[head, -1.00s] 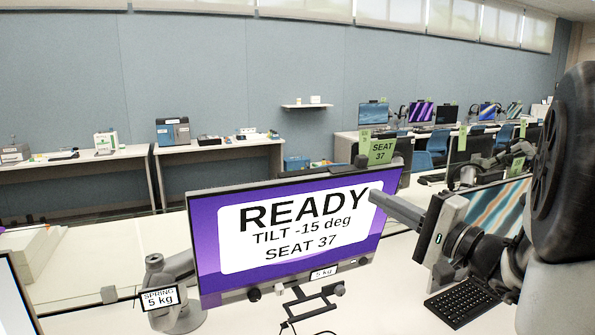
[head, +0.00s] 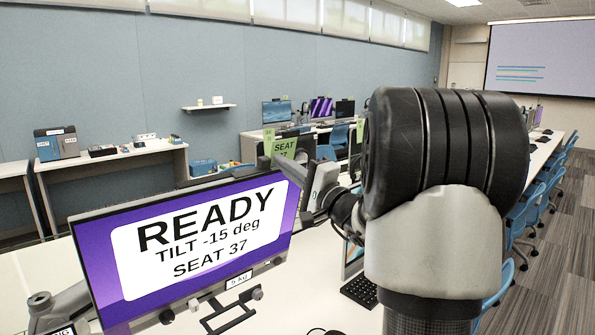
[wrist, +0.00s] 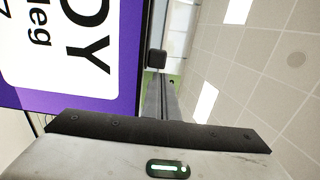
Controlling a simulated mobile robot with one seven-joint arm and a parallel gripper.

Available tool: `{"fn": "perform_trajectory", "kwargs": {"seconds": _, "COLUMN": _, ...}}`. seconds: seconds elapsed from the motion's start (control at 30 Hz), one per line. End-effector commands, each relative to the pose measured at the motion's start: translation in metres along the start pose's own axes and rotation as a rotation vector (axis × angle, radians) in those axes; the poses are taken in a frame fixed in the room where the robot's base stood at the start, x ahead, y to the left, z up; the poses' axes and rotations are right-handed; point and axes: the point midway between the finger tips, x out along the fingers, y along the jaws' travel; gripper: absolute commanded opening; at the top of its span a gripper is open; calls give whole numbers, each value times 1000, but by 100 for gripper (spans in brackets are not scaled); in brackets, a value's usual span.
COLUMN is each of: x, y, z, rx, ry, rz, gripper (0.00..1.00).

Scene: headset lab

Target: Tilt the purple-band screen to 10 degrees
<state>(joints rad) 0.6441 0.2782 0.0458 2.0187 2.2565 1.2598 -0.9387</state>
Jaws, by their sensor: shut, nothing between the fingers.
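The purple-band screen (head: 195,245) stands at the lower left of the head view. It reads READY, TILT -15 deg, SEAT 37. Its purple border and part of its lettering show sideways at the left of the wrist view (wrist: 115,98). My gripper (head: 305,172) is at the screen's upper right corner in the head view. In the wrist view its fingers (wrist: 158,92) are together and empty, just beside the screen's edge. I cannot tell whether they touch it. A small dark block (wrist: 156,60) shows beyond the fingertips.
A knobbed bracket (head: 230,315) and a 5 kg label (head: 239,280) sit at the screen's lower edge. A black keyboard (head: 360,292) lies on the desk to the right. A green SEAT 37 sign (head: 284,147) stands behind the screen. A row of desks and blue chairs runs along the right.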

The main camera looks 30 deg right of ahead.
Motion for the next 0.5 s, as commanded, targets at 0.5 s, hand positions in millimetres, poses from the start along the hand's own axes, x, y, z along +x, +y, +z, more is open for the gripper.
{"fn": "perform_trajectory", "kwargs": {"seconds": 0.5, "x": 12, "y": 0, "z": 0, "rx": 0, "ry": 0, "rz": 1, "gripper": 0}}
